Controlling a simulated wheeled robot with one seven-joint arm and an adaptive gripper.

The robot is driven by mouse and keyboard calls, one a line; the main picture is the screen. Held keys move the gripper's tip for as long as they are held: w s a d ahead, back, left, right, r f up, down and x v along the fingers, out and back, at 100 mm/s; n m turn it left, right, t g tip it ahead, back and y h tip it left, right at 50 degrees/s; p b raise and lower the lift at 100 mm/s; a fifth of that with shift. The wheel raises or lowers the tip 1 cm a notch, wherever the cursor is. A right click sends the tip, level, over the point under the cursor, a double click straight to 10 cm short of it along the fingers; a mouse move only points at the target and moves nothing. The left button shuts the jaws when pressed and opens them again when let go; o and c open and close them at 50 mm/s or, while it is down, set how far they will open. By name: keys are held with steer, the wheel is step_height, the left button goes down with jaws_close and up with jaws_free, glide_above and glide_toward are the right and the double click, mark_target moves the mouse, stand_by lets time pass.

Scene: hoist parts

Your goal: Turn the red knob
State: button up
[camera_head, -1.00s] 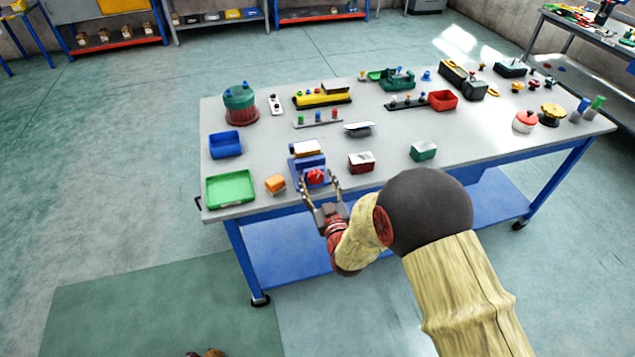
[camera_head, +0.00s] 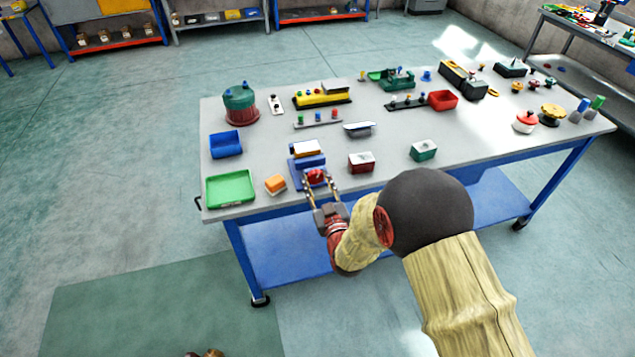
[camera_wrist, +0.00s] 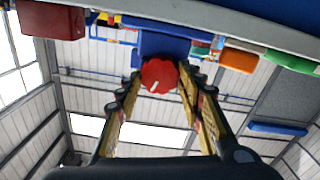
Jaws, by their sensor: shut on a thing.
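The red knob (camera_head: 315,176) is on the front of a blue block-shaped unit (camera_head: 308,162) at the near edge of the table. In the wrist view the knob (camera_wrist: 159,76) is round with a scalloped rim and a short white mark that slants slightly. My gripper (camera_head: 318,184) reaches it from the front, with one finger on each side. In the wrist view the fingertips (camera_wrist: 160,78) flank the knob, and the gripper is shut on it. The exact contact points are too small to see.
An orange block (camera_head: 275,184) and a green tray (camera_head: 230,188) lie left of the unit. A dark red box (camera_head: 361,162) and a green box (camera_head: 423,151) stand to its right. Several other parts fill the back of the grey table (camera_head: 400,168).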

steer(key=n+b, duration=0.3)
steer(key=n, duration=0.2)
steer(key=shift+a+f+n, duration=0.1)
steer(key=shift+n, duration=0.2)
steer(key=n+b, duration=0.3)
steer(key=n, duration=0.3)
steer(key=shift+f+n, duration=0.1)
steer(key=shift+n, duration=0.2)
steer(key=n+b, duration=0.2)
steer(key=n, duration=0.4)
steer(key=shift+s+f+b, duration=0.1)
steer(key=shift+b, duration=0.25)
steer(key=n, duration=0.5)
steer(key=shift+n, duration=0.3)
steer(key=o, duration=1.1)
steer(key=shift+o, duration=0.3)
